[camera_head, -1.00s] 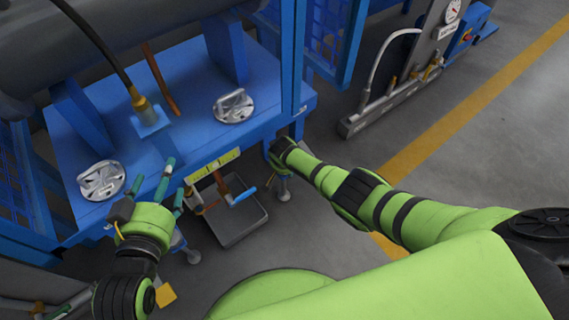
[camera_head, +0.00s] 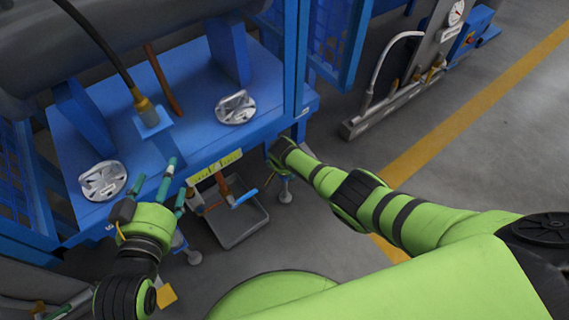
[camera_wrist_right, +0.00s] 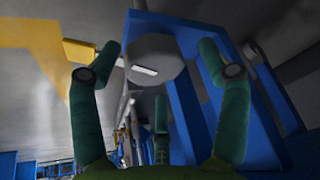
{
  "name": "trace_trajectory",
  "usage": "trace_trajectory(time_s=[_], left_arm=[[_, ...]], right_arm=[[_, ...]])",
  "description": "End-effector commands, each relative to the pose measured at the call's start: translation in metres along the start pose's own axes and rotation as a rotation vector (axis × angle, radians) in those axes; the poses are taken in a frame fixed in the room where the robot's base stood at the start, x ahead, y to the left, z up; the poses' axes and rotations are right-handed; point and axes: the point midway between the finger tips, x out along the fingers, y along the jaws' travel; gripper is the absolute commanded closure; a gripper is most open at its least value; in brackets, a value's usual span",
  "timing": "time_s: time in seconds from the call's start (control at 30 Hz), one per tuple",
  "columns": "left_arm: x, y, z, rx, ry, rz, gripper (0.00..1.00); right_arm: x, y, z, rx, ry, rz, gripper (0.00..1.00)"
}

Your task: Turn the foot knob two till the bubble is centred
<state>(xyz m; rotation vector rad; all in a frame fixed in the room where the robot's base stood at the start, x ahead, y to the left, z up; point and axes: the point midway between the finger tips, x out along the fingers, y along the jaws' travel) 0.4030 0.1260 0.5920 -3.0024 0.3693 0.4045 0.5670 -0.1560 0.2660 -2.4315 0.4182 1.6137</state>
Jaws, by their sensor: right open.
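A grey round knob (camera_wrist_right: 155,62) with a white mark shows in the right wrist view, beneath a blue frame member. My right gripper (camera_wrist_right: 158,75) is open, its green fingers spread on either side of the knob; I cannot tell whether they touch it. In the head view my right gripper (camera_head: 281,152) reaches under the front right corner of the blue frame, hiding the knob, above a grey foot (camera_head: 285,196). A yellow-green level strip (camera_head: 214,166) is on the frame's front edge; its bubble is too small to place. My left gripper (camera_head: 167,188) is open, empty, by the front left edge.
The blue frame top (camera_head: 185,135) carries two silver flanged fittings (camera_head: 235,107) (camera_head: 103,180). A panel with hose and gauge (camera_head: 455,13) stands at upper right. The floor at right is clear.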

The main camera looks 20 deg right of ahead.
Motion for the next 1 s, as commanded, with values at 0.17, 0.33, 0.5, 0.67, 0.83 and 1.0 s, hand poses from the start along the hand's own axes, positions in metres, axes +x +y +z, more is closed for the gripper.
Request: trace_trajectory(time_s=[0.17, 0.33, 0.5, 0.67, 0.83, 1.0], left_arm=[[0.000, 0.000, 0.000, 0.001, 0.001, 0.000, 0.24], [0.000, 0.000, 0.000, 0.001, -0.001, 0.000, 0.24], [0.000, 0.000, 0.000, 0.000, -0.001, 0.000, 0.24], [0.000, 0.000, 0.000, 0.000, -0.002, 0.000, 0.24], [0.000, 0.000, 0.000, 0.000, -0.002, 0.000, 0.24], [0.000, 0.000, 0.001, 0.000, -0.002, 0.000, 0.24]], right_arm=[[-0.003, 0.000, 0.002, -0.001, -0.003, 0.001, 0.24], [-0.014, 0.001, 0.002, -0.001, -0.003, 0.000, 0.24], [-0.031, 0.001, 0.002, 0.000, -0.002, 0.000, 0.24], [-0.051, 0.001, 0.001, -0.001, 0.001, 0.000, 0.24], [-0.076, 0.000, 0.001, 0.000, 0.001, -0.002, 0.24], [-0.100, 0.000, 0.000, 0.000, 0.002, -0.002, 0.24]])
